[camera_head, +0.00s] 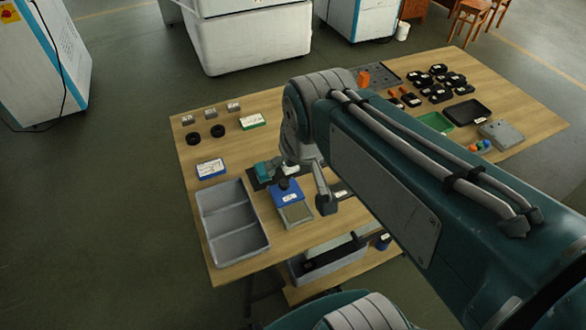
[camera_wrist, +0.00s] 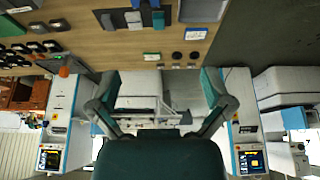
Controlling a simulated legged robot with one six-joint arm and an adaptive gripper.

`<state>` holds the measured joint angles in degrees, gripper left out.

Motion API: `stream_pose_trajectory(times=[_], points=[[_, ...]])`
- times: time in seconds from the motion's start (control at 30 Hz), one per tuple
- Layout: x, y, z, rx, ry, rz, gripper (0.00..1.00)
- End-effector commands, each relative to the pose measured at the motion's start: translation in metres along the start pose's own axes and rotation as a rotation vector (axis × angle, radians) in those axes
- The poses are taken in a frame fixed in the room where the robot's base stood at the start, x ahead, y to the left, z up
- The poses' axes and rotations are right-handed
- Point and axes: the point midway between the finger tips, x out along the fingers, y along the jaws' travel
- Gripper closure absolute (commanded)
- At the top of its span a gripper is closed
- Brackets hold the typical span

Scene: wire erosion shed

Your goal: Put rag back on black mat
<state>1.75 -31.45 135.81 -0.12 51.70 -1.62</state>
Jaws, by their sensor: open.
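A small teal piece (camera_head: 263,170), which may be the rag, lies just left of my gripper in the head view; it seems to show in the wrist view (camera_wrist: 158,20) too. It is at the left end of a dark area that looks like the black mat (camera_wrist: 107,18), largely hidden by my arm in the head view. I cannot tell whether the piece lies on or beside the mat. My gripper (camera_head: 305,193) is above the table's near part. In the wrist view its two fingers (camera_wrist: 158,88) are spread apart with nothing between them.
A grey compartment tray (camera_head: 232,225) stands left of my gripper. A blue-labelled box (camera_head: 285,192) is close below it. A blue-and-white box (camera_head: 210,168), a green-and-white box (camera_head: 252,121) and black rings (camera_head: 217,131) lie farther back. Several black parts (camera_head: 440,85) fill the right end.

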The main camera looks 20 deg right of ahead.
Motion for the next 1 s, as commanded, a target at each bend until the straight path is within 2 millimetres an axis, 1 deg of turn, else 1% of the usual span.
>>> stream_pose_trajectory(times=[0.03,0.1,0.2,0.3,1.0], points=[[-0.006,-0.003,0.012,-0.001,0.023,-0.004,0.0],[-0.01,-0.005,0.025,-0.001,0.044,-0.008,0.0],[-0.013,-0.008,0.039,0.001,0.065,-0.012,0.0],[-0.013,-0.009,0.045,0.002,0.074,-0.014,0.0],[-0.013,-0.009,0.045,0.002,0.074,-0.014,0.0]])
